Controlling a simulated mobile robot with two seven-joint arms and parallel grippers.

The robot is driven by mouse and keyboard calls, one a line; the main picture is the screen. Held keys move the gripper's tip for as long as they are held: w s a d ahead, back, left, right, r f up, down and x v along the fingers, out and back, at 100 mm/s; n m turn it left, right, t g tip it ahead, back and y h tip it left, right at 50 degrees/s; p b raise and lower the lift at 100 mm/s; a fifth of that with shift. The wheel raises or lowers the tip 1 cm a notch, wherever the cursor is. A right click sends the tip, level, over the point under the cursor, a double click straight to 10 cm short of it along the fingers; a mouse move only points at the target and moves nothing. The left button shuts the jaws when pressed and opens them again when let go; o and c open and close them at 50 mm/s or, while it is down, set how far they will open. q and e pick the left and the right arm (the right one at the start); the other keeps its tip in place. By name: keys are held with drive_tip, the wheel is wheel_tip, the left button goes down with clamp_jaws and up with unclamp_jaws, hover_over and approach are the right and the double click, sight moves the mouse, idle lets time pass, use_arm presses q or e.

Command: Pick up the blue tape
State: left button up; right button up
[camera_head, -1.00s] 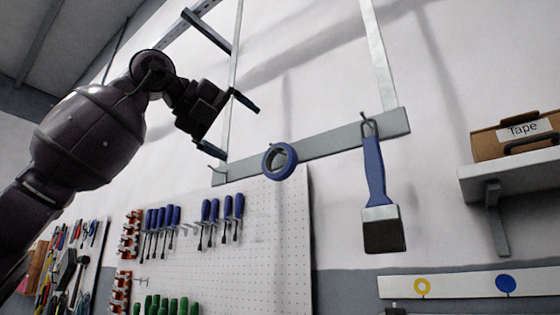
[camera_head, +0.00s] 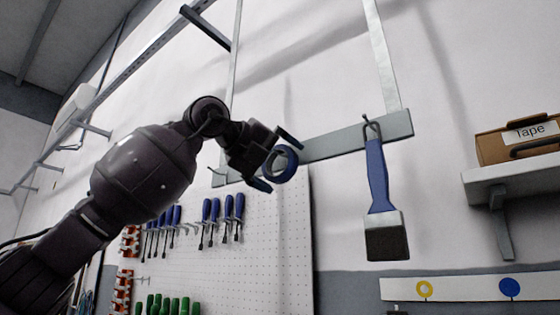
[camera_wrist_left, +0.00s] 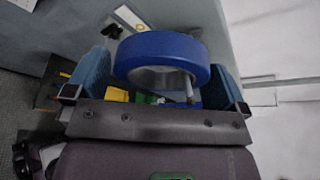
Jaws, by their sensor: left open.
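The blue tape (camera_head: 284,163) is a ring hanging on a grey wall rail in the head view. My left gripper (camera_head: 275,161) is open, with its fingers above and below the left part of the tape. In the left wrist view the tape (camera_wrist_left: 163,52) sits between the two blue fingertips of my left gripper (camera_wrist_left: 160,78). A gap shows on the left; on the right the tape is close to the finger, and I cannot tell whether they touch. A peg shows through the ring. My right gripper is not in view.
A brush with a blue handle (camera_head: 377,178) hangs on the rail to the right. A pegboard (camera_head: 270,235) with several screwdrivers is below. A shelf (camera_head: 505,180) at the right holds a cardboard box labelled Tape (camera_head: 498,148).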

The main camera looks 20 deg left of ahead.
sight(278, 147)
use_arm(q)
drive_tip(key=shift+c, duration=0.6)
drive_tip(key=c, duration=0.7)
drive_tip(key=shift+o, duration=0.2)
drive_tip(key=shift+r, duration=0.55)
wheel_tip(278, 147, up, 2)
drive_tip(key=shift+r, duration=0.25)
drive_tip(key=s+a+b, duration=0.3)
drive_tip(key=s+a, duration=0.7)
drive_tip(key=s, duration=0.4)
drive_tip(key=shift+s+a+b, duration=0.25)
drive_tip(key=shift+s+b, duration=0.05)
drive_tip(key=shift+s, duration=0.1)
